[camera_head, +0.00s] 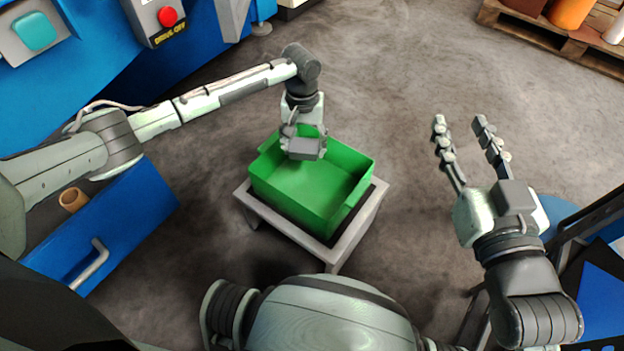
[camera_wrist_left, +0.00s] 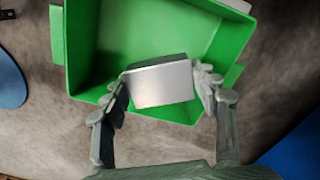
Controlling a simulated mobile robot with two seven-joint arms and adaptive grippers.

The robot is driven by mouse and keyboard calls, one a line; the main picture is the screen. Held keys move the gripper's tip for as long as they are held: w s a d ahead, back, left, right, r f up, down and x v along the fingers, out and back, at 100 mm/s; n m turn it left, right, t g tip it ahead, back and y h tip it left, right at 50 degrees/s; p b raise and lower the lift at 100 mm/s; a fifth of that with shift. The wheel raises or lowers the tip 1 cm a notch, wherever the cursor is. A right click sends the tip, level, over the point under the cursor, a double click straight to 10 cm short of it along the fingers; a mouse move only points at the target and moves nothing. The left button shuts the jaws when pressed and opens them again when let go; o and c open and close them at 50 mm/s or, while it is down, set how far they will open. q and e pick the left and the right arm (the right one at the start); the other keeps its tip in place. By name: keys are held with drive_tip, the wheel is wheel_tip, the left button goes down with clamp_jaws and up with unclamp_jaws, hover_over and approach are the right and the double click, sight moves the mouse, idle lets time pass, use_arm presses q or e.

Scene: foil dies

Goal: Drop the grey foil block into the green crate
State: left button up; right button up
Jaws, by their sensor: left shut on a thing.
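The grey foil block (camera_head: 305,147) is held between the fingers of my left gripper (camera_head: 303,142), which is shut on it. In the head view the block is above the green crate (camera_head: 340,152), over its far left part. In the left wrist view the block (camera_wrist_left: 161,83) sits between both fingertips of my left gripper (camera_wrist_left: 165,88), with the inside of the green crate (camera_wrist_left: 150,38) behind it. The crate stands on a low light-framed stand (camera_head: 250,205) and its visible floor is bare. My right gripper (camera_head: 462,135) is open and empty, to the right of the crate.
A blue drawer (camera_head: 125,215) with a grey handle stands open at the left, with a tan ring-shaped thing (camera_head: 73,199) in it. A blue machine with a red button (camera_head: 168,16) is at the back left. A wooden pallet (camera_head: 540,30) is at the far right. Floor around the stand is clear.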

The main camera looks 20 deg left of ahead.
use_arm(q)
drive_tip(key=o, duration=0.9)
drive_tip(key=shift+r, duration=0.1)
wheel_tip(320, 180, up, 12)
drive_tip(key=shift+f, duration=0.1)
idle(0.4)
